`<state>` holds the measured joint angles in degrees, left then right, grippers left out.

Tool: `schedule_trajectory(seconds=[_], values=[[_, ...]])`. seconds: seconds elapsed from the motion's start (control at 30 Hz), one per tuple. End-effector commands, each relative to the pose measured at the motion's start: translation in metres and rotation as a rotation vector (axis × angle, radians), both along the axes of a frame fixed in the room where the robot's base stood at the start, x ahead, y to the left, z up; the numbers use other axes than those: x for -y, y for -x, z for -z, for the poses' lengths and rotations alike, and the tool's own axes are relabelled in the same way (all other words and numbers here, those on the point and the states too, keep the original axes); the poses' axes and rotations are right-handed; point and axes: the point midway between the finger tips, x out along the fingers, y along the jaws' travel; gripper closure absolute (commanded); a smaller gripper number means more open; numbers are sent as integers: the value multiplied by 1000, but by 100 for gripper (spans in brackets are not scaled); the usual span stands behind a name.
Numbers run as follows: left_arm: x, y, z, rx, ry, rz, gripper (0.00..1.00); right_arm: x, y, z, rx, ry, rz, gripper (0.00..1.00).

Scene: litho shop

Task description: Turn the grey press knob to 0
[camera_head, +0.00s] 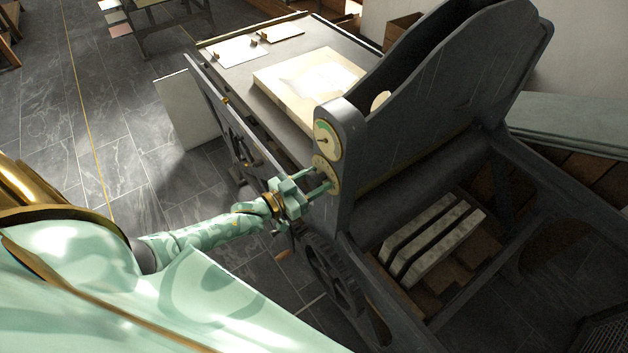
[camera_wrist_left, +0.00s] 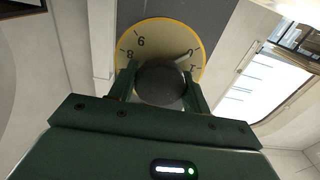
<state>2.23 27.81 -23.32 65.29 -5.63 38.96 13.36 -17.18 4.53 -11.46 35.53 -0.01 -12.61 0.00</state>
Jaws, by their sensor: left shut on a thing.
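The grey press knob (camera_wrist_left: 160,88) sits in the middle of a round cream dial with a yellow rim (camera_wrist_left: 158,38). I cannot make out a 0. In the head view the dial (camera_head: 322,164) is on the press's side plate. My left gripper (camera_wrist_left: 161,78) is shut on the knob, one finger on each side; it also shows in the head view (camera_head: 320,184). My right gripper is not in view.
A second round gauge (camera_head: 327,138) with a green arc is just above the dial. The dark press frame (camera_head: 430,85) rises to the right. A spoked wheel (camera_head: 335,275) is below my gripper. A pale stone slab (camera_head: 305,80) lies on the press bed. Floor is open at left.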

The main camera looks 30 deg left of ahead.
Motion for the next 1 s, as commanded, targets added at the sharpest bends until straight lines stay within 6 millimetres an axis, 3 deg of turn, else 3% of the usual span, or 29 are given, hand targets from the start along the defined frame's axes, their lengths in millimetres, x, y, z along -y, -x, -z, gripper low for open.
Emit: schedule_trajectory(seconds=[0.03, 0.1, 0.57, 0.77, 1.0], values=[[0, 1, 1, -3, 1, 0, 49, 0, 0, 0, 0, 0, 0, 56], [0, 1, 1, -3, 1, 0, 30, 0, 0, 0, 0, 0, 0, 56], [-1, 3, 1, -1, 0, 0, 30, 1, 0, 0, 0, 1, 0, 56], [-13, 32, 2, -5, -2, 0, 30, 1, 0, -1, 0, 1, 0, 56], [-38, 94, 3, -6, 0, 1, 30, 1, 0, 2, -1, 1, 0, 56]])
